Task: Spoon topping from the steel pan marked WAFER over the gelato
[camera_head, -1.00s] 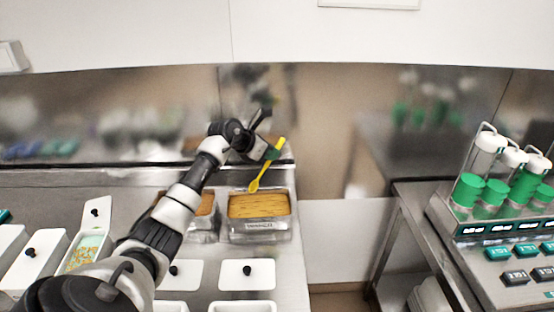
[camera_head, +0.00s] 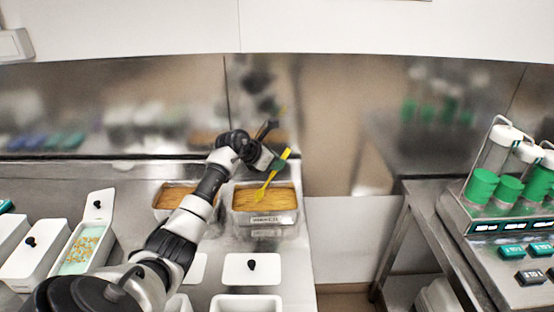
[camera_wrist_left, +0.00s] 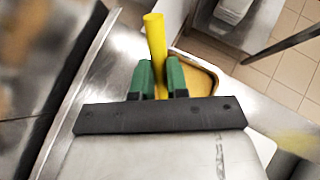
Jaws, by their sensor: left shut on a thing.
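My left gripper (camera_head: 277,163) is shut on a yellow spoon (camera_head: 264,187). The spoon's bowl end points down over the near steel pan (camera_head: 265,232), which holds golden-brown topping and bears a label too blurred to read surely. I cannot tell whether the spoon touches the topping. In the left wrist view the green fingers (camera_wrist_left: 161,78) pinch the yellow handle (camera_wrist_left: 155,38). A second steel pan (camera_head: 172,214) with similar topping stands to the left, partly behind my arm. An open white tub (camera_head: 65,262) at the left holds pale green gelato with orange-brown bits on it. My right gripper is not in view.
Lidded white tubs (camera_head: 40,262) line the counter's front left, and another white lid (camera_head: 251,268) lies before the pans. A steel wall stands behind.

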